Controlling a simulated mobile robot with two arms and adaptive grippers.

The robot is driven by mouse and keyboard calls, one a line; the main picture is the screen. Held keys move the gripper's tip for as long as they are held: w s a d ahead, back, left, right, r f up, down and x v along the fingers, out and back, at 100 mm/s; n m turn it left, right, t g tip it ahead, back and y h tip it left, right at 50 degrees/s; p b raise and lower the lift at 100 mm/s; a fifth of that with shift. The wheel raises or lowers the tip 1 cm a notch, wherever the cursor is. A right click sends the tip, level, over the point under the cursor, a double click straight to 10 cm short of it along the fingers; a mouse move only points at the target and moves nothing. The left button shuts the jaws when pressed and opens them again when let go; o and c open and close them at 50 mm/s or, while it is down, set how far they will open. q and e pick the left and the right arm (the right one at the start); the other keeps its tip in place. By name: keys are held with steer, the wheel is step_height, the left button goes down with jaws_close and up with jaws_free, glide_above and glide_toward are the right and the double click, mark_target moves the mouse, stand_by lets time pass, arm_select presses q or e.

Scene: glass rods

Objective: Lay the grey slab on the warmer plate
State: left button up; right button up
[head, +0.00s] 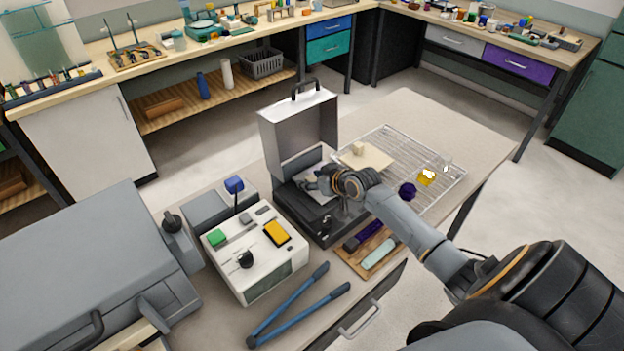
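The warmer (302,220) is a black, low box on the table with its silver lid (300,122) raised. I take its top surface to be the plate, but my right gripper hides much of it. My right gripper (320,182) is low over the warmer, its arm coming in from the right. A pale grey flat piece, perhaps the grey slab (309,197), shows beside and under the fingers at the warmer's top. I cannot tell whether the fingers grip it or whether it rests on the plate. My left gripper is not in view.
A wire rack (446,187) right of the warmer holds a cream slab (367,157), a purple lump (408,191) and a yellow lump (426,178). The table's back right is clear.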

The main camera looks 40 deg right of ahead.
steer(key=shift+s+r, duration=0.1)
steer(key=shift+s+r, duration=0.15)
steer(key=shift+s, duration=0.15)
steer(key=b+v, duration=0.1)
steer(key=v, duration=1)
steer(key=shift+r, duration=0.1)
